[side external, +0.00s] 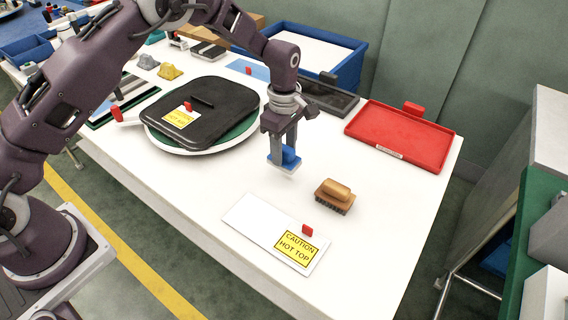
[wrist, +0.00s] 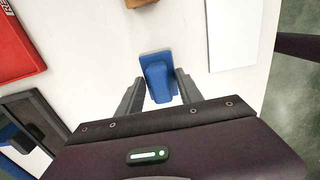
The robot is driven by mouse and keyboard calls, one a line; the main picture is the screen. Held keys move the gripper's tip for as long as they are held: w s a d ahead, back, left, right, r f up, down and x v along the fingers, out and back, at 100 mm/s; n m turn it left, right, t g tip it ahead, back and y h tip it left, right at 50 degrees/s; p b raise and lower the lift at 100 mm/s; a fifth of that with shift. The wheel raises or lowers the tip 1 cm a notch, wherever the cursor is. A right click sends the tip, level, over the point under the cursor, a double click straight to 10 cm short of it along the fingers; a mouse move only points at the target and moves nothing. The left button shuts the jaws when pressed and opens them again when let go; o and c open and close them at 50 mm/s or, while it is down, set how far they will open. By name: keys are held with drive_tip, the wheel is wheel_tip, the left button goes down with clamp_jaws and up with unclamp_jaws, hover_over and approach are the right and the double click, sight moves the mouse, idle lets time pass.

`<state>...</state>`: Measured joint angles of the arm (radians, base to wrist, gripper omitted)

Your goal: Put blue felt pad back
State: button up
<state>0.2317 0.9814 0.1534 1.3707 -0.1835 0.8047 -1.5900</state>
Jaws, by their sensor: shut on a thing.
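The blue felt pad (side external: 291,157) is a small blue block with a flat base and a raised grip. In the side external view it is between the fingertips of my gripper (side external: 284,152), low over the white table right of the black-lidded pan. I cannot tell whether its base touches the table. The wrist view shows the pad (wrist: 157,73) between the two grey fingers of my gripper (wrist: 160,84), which is shut on its raised part. The fingers hide part of the pad in the side view.
A wooden brush (side external: 335,193) and a white "caution hot top" plate (side external: 262,219) lie in front. A red tray (side external: 383,148) is at the right, with a dark tray (side external: 328,98) beside it. The black-lidded pan (side external: 225,96) stands left. Bare table surrounds the pad.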

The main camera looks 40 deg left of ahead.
sight(284, 161)
wheel_tip(284, 161, down, 4)
drive_tip(key=shift+f, duration=0.1)
drive_tip(key=shift+f, duration=0.15)
drive_tip(key=o, duration=1.3)
wheel_tip(284, 161, up, 12)
drive_tip(key=shift+r, duration=0.25)
